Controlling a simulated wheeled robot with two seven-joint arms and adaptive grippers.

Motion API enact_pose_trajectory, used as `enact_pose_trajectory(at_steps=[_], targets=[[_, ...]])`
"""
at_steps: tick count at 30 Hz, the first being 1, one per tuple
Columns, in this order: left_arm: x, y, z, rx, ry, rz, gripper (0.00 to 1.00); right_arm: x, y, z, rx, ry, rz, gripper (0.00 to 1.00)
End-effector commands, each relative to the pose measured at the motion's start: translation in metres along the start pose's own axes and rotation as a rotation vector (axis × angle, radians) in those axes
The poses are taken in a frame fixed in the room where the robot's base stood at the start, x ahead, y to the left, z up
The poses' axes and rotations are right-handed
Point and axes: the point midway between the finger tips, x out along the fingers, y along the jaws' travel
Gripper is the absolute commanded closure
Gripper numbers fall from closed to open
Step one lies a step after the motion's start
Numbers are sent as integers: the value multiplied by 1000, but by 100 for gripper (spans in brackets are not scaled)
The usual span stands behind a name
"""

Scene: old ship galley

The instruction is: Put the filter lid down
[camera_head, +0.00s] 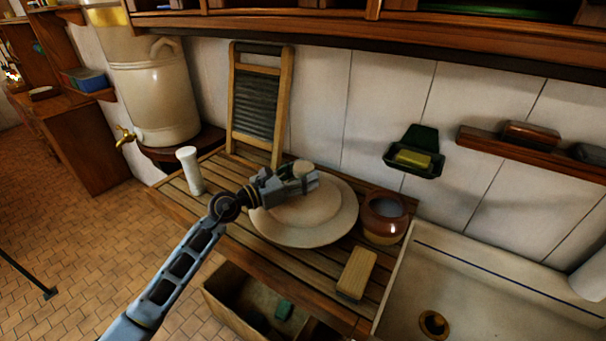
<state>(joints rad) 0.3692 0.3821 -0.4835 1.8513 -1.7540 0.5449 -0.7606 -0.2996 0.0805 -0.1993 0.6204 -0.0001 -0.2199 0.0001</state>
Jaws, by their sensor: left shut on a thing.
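The filter lid (318,227) is a wide, round, cream-coloured disc with a raised middle and a knob (303,168) on top. It is over the slatted wooden draining board (234,160), left of a brown pot. I cannot tell whether its rim touches the slats. My left gripper (301,181) is shut on the lid at its knob, and the fingers hide part of the knob and the lid's middle. The tall cream stoneware filter (155,90) with a brass tap stands at the back left. My right gripper is not in view.
A white cylinder (190,171) stands left of the lid. A washboard (258,100) leans on the wall behind. The brown pot (384,217) and a scrubbing brush (357,273) are on the right, before the white sink (470,290). An open drawer (232,313) lies below.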

Motion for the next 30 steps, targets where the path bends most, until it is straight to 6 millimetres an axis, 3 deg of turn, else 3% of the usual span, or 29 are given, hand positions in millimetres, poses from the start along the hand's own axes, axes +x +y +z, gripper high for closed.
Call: enact_pose_trajectory(at_steps=[13,29,30], targets=[[0,0,-29,0,-7,2,100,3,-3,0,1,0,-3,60],[-1,0,-34,1,-7,1,100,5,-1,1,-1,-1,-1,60],[-1,0,-39,-1,0,0,49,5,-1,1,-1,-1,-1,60]])
